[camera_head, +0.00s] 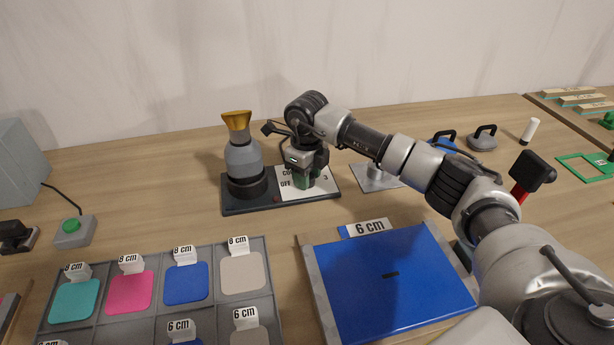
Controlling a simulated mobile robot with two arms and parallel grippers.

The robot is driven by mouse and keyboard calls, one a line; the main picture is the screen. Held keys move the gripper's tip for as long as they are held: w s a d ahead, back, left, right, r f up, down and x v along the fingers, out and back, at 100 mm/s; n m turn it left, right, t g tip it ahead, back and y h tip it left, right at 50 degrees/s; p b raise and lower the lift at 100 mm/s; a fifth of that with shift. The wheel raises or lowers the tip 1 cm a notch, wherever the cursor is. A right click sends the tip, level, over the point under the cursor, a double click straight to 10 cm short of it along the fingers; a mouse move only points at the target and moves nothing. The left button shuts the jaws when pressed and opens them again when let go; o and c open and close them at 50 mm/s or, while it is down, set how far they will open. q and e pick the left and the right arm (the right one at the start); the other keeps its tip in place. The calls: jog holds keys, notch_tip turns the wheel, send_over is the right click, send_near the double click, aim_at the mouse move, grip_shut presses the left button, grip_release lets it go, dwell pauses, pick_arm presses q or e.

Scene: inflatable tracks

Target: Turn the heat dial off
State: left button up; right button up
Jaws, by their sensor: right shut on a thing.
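The heat unit is a dark base (250,207) on the table, with a grey bottle-shaped device with a gold funnel top (243,155) at its left. A white dial plate (318,189) at its right shows the letters "OFF", part of another word and a "3". My right gripper (304,181) points down over the plate and is shut on the heat dial. The gripper hides the dial and its pointer, so I cannot tell its setting. My left gripper is not in view.
A blue panel (390,283) in a grey frame lies in front. A compartment tray (105,318) with coloured pads labelled in cm is at the front left. A green-button box (74,231) stands left. Dark-handled tools (482,138) and a white cylinder (529,131) are at the back right.

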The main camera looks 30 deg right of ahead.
jog(key=shift+n, duration=0.4)
jog(key=o, duration=0.9)
notch_tip(320, 180, up, 11)
jog(key=shift+f+b, duration=0.1)
jog(key=shift+b, duration=0.2)
dwell(0.3)
